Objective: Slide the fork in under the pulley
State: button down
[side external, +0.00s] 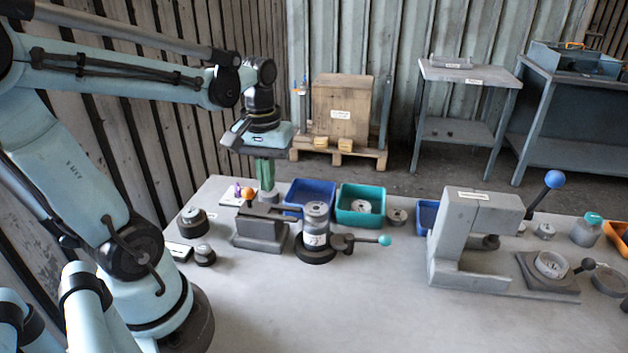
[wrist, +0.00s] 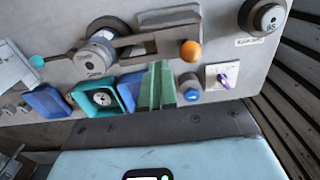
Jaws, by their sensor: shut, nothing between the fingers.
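The fork is a dark flat slide (side external: 283,214) on a grey guide block, with an orange ball knob (side external: 247,193) at its left end. In the wrist view the fork (wrist: 160,26) points towards the pulley, with the orange knob (wrist: 190,51) beside it. The pulley (side external: 316,216) is a grey cylinder on a dark round base; it also shows in the wrist view (wrist: 93,60). I cannot tell whether the fork tips lie under it. My gripper (side external: 267,196) has green fingers, shut and empty, behind and right of the knob. It shows in the wrist view (wrist: 157,68).
A teal-ball lever (side external: 384,240) sticks out right of the pulley. Blue (side external: 311,192) and green (side external: 360,217) bins stand behind it. A grey press (side external: 470,225) stands at right. A purple switch (side external: 237,189) is left of the knob. The front tabletop is clear.

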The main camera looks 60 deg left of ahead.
jog(key=shift+w+d, duration=0.25)
jog(key=shift+w, duration=0.1)
jog(key=shift+w+d, duration=0.1)
jog(key=shift+w+d, duration=0.2)
dwell(0.4)
jog(key=shift+w+d, duration=0.3)
jog(key=c, duration=1.8)
grip_release()
jog(key=shift+c, duration=0.2)
jog(key=o, duration=0.7)
